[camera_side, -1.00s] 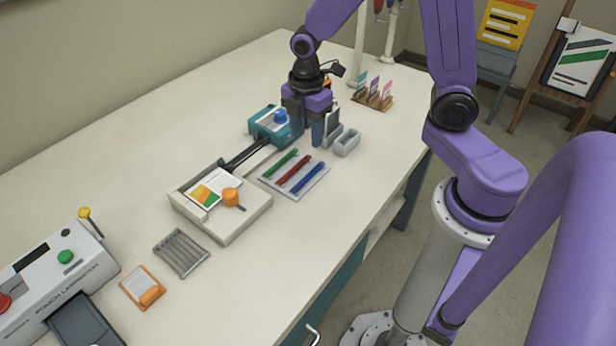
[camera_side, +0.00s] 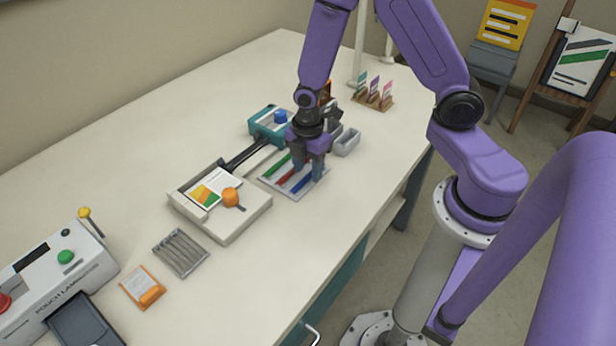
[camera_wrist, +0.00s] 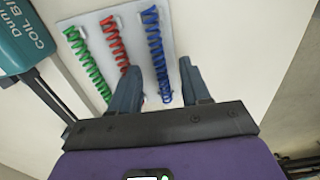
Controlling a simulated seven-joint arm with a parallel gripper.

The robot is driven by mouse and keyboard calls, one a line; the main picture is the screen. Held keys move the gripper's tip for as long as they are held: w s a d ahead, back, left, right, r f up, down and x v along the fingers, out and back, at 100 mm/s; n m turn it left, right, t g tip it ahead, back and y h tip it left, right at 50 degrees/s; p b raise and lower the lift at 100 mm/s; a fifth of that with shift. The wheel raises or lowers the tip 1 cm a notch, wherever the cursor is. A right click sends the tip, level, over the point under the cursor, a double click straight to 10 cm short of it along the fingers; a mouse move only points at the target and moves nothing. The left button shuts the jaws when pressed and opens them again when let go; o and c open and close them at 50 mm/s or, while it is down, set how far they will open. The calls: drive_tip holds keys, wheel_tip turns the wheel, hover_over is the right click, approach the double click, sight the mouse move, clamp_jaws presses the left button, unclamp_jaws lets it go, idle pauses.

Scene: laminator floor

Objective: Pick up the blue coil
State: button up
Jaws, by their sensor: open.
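The blue coil (camera_wrist: 156,55) lies on a light grey tray (camera_wrist: 135,42), on the right of a red coil (camera_wrist: 114,45) and a green coil (camera_wrist: 88,62) in the wrist view. In the side view the blue coil (camera_side: 301,184) shows only in part under my gripper (camera_side: 308,172). In the wrist view my gripper (camera_wrist: 160,88) is open, with one finger on each side of the blue coil's near end. The fingers hold nothing. I cannot tell how high the fingertips are above the tray.
A teal coil binding machine (camera_side: 270,122) stands behind the tray.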

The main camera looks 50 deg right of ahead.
drive_tip(key=shift+f, duration=0.6)
clamp_jaws()
drive_tip(key=shift+r, duration=0.15)
